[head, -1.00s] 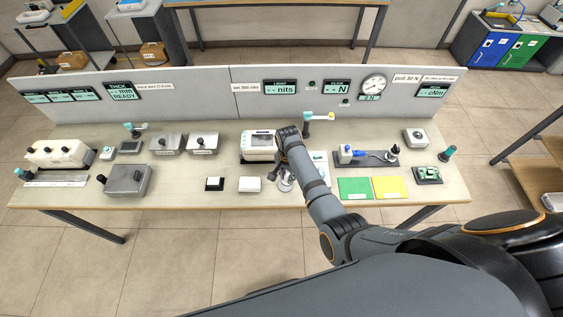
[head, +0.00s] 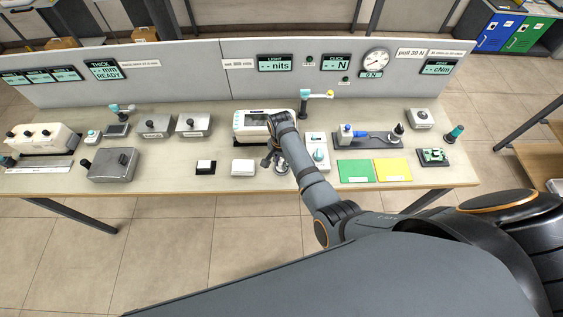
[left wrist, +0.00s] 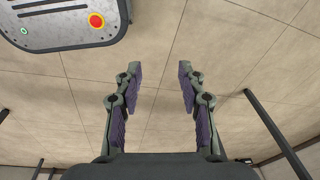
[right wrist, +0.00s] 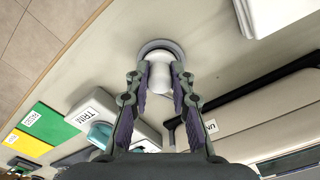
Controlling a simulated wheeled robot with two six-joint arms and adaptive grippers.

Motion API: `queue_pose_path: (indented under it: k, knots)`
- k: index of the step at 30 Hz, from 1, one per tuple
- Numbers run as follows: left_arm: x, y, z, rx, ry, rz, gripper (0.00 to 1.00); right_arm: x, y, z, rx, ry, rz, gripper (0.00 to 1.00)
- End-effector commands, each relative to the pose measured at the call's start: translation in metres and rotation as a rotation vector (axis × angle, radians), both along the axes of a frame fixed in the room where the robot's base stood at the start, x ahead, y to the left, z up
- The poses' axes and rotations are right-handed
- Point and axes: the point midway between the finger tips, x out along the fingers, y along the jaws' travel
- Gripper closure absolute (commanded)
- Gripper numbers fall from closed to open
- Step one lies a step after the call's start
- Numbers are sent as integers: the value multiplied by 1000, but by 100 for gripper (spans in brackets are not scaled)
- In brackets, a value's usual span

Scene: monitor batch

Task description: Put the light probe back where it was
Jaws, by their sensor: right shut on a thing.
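The light probe, as I take it, is a white cylinder on a round grey base (right wrist: 160,78), between the fingertips in the right wrist view. My right gripper (right wrist: 159,70) is shut on its white body. In the head view, the round base (head: 282,168) shows near the table's front edge, partly behind my right gripper (head: 271,161). Whether the base rests on the table or just above it, I cannot tell. My left gripper (left wrist: 158,70) is open and empty above bare floor. The light display (head: 275,63) on the back panel reads "-- nits".
A white instrument with a screen (head: 250,122) stands just behind the right gripper. A white trim box (head: 316,148) is close on its right, and a white block (head: 243,166) on its left. Green (head: 355,171) and yellow (head: 393,169) mats lie farther right.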

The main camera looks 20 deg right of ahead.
Motion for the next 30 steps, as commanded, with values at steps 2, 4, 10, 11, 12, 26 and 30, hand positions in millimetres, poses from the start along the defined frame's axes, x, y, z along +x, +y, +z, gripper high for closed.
queue_pose_path:
  k: [2, 4, 10, 11, 12, 26, 30]
  knots:
    - [-15, 1, -2, 1, 21, 1, 60, 0, 0, -2, 0, 0, 0, 75]
    - [-24, 1, -2, 2, 35, 1, 60, 0, 0, -1, 0, 0, 0, 66]
    - [-26, 2, -3, 2, 39, 1, 60, 0, 0, -1, 0, 0, 0, 55]
    - [-25, 2, -3, 2, 37, 1, 60, 0, 0, -1, 0, 0, 0, 55]
    - [-23, 2, -3, 2, 35, 1, 60, 0, 0, -1, 0, 0, 0, 55]
    - [-13, 2, 63, 3, 18, 0, 60, 1, 0, 63, 0, -1, 0, 55]
    - [-14, 2, 85, 3, 20, 0, 60, 1, 0, 89, 0, -4, 0, 55]
